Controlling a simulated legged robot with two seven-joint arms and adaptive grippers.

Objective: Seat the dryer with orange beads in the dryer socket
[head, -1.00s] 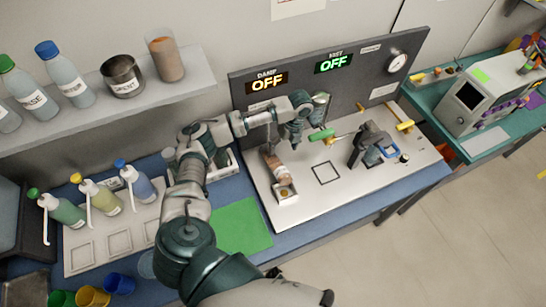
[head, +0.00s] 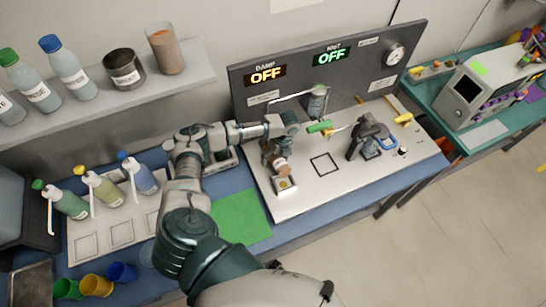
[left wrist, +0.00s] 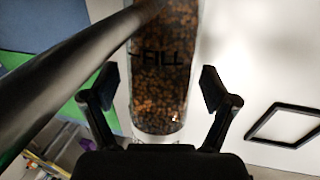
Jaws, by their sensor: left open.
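The dryer with orange beads (head: 283,168) is a clear cylinder on the left of the white board. In the left wrist view the dryer (left wrist: 160,85) shows brown-orange beads and the word FILL. My left gripper (head: 272,153) is at it, with the open fingers (left wrist: 158,100) on either side of the cylinder. A gap shows between each finger and its wall. A small white block (head: 286,191) with a yellowish round spot is in front of the dryer. I cannot tell whether that block is the socket, nor how the dryer's base rests. My right gripper is not in view.
A black square outline (head: 325,165) is on the board. A clamp-like stand (head: 372,140) with a blue handle and a green-handled part (head: 319,127) are to the right. A grey panel (head: 345,75) rises behind, with a cylinder (head: 317,100) and a pipe.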

